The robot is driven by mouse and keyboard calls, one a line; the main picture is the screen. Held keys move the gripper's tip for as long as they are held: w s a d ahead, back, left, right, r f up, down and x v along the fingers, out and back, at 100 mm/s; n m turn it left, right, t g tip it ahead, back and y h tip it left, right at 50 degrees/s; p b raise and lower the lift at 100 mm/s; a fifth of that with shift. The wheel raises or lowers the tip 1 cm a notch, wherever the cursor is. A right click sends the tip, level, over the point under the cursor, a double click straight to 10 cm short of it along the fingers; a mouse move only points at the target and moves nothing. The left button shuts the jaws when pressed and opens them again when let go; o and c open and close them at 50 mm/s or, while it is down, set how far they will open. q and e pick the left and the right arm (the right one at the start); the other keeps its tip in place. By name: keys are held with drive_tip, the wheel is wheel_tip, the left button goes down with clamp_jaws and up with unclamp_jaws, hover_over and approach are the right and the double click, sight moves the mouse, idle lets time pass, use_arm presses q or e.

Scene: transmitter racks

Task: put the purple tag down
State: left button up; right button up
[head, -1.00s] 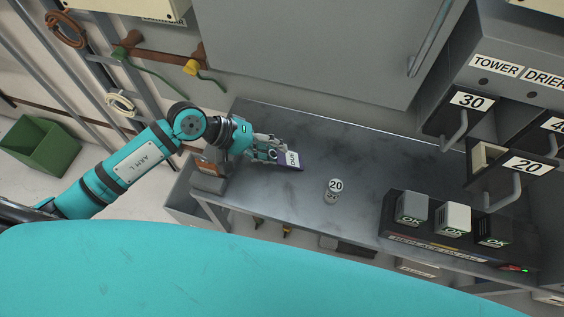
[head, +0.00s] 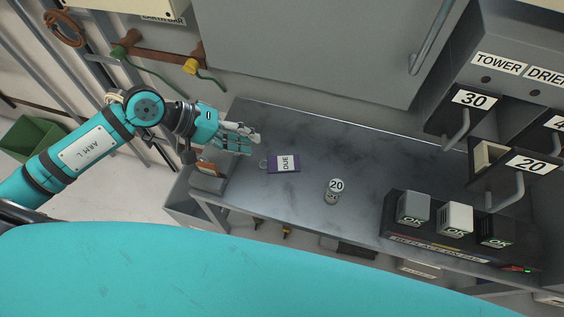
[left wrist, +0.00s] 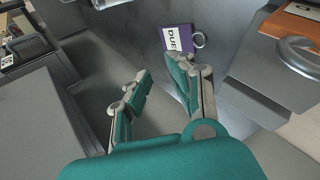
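The purple tag (head: 284,163) with a white "DUE" label and a small ring lies flat on the grey metal bench (head: 310,130). It also shows in the left wrist view (left wrist: 178,42), beyond my fingers and touching neither. My left gripper (head: 252,142) is open and empty, behind and to the left of the tag in the head view. In the left wrist view the left gripper (left wrist: 158,82) has its two fingers spread apart. My right gripper is in neither view.
A small weight marked 20 (head: 333,190) stands right of the tag. A grey box (head: 208,182) with a brown item is at the bench's left end. A dark charger (head: 395,222) with several OK blocks stands at the right.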

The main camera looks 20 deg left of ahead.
use_arm(q)
wheel_tip(320, 180, up, 8)
drive_tip(key=a+p, duration=0.1)
drive_tip(key=a, duration=0.1)
drive_tip(key=shift+s+p, duration=0.35)
drive_tip(key=shift+s, duration=0.05)
drive_tip(key=shift+a, duration=0.1)
